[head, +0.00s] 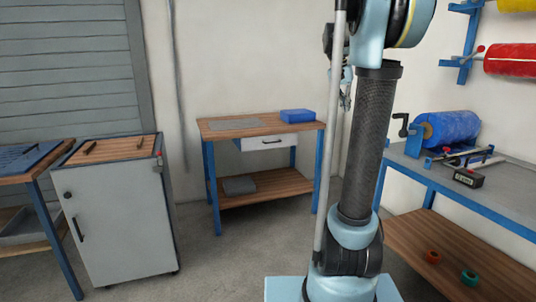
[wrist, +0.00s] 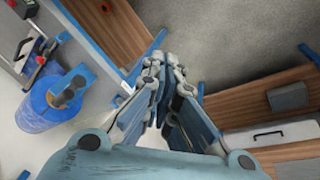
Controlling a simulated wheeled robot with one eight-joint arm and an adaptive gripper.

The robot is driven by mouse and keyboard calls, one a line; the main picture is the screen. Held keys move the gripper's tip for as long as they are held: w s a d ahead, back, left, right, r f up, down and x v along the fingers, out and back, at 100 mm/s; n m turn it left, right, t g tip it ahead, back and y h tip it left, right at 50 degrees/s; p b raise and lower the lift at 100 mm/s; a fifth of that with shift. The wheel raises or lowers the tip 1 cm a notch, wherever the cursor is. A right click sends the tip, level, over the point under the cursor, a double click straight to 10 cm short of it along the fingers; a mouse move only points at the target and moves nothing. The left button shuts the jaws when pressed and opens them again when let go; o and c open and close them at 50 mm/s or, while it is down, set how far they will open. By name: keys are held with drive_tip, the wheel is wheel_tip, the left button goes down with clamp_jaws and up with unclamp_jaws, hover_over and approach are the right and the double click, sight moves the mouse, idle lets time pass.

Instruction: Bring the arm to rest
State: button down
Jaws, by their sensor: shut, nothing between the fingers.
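My arm stands upright in the right half of the head view, with its upper part bent at the top edge. My gripper (wrist: 164,70) is shut and empty, its fingers close together in the middle of the wrist view. In the head view a small part of my gripper (head: 345,98) shows beside the dark arm tube; the rest is hidden behind my arm. It hangs in the air and touches nothing that I can see.
A wooden workbench (head: 222,134) with a blue box (head: 297,115) stands at the back. A grey cabinet (head: 115,215) is on the left. The right bench (head: 505,190) holds a blue roll (head: 452,129) and a small black device (head: 468,178). Open floor lies in front.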

drive_tip(key=s+a+f+n+y, duration=0.1)
drive_tip(key=s+a+f+n, duration=0.2)
drive_tip(key=s+f, duration=1.2)
drive_tip(key=s+a+f+n+t+y, duration=0.1)
drive_tip(key=s+a+f+n+y, duration=0.1)
drive_tip(key=s+a+f, duration=0.7)
drive_tip(key=s+f+n, duration=0.1)
drive_tip(key=s+f, duration=0.5)
drive_tip(key=s, duration=0.3)
drive_tip(key=shift+s+f+t, duration=0.15)
drive_tip(key=shift+t, duration=0.15)
